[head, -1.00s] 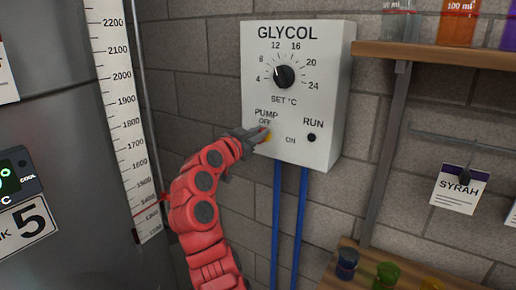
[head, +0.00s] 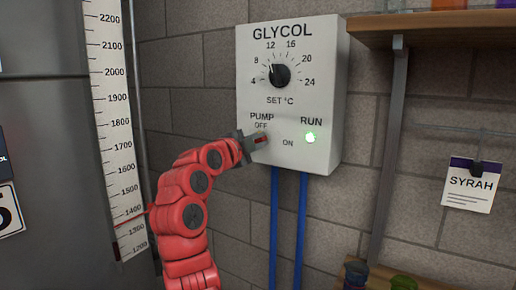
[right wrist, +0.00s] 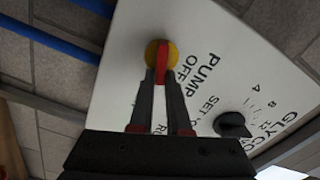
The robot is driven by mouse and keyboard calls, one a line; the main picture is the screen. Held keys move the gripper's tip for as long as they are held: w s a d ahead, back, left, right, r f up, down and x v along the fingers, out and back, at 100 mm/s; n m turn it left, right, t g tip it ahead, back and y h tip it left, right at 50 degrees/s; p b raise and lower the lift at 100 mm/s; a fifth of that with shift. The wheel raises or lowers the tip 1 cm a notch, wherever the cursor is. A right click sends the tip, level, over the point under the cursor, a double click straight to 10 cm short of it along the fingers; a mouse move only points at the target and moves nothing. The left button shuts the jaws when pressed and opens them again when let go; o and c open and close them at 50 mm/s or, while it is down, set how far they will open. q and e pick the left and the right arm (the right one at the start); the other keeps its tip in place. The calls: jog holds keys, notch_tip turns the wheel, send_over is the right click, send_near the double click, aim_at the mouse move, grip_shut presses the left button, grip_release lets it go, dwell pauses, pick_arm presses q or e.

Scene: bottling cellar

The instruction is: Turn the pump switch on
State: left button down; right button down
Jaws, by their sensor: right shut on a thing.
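The white GLYCOL control box (head: 312,75) is on the block wall. Its pump switch, a red handle (right wrist: 161,50) on a yellow disc (right wrist: 150,54), shows in the right wrist view beside the words PUMP and OFF. The handle lies across the box's up-down direction, roughly sideways. My right gripper (head: 258,141) is at the switch in the head view. In the right wrist view its fingers (right wrist: 161,78) are shut on the red handle. My left gripper is out of view.
The SET °C dial (head: 279,76) sits above the switch; its black knob also shows in the right wrist view (right wrist: 232,124). Blue pipes (head: 288,230) run down below the box. A wooden shelf (head: 430,25) on a bracket is at right, with a SYRAH tag (head: 470,185) below.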

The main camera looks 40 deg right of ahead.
jog(key=shift+s+f+m+b, duration=0.1)
jog(key=shift+m+b, duration=0.15)
jog(key=shift+m, duration=0.45)
jog(key=shift+w+f+m+b, duration=0.15)
jog(key=shift+m+b, duration=0.1)
jog(key=shift+m, duration=0.45)
jog(key=shift+s+f+m+b, duration=0.15)
jog(key=shift+m+b, duration=0.1)
jog(key=shift+m, duration=0.45)
jog(key=c, duration=0.9)
grip_release()
jog(key=b+v, duration=0.1)
jog(key=v, duration=1.6)
jog(key=shift+s+a+f, duration=0.1)
jog(key=shift+a, duration=0.1)
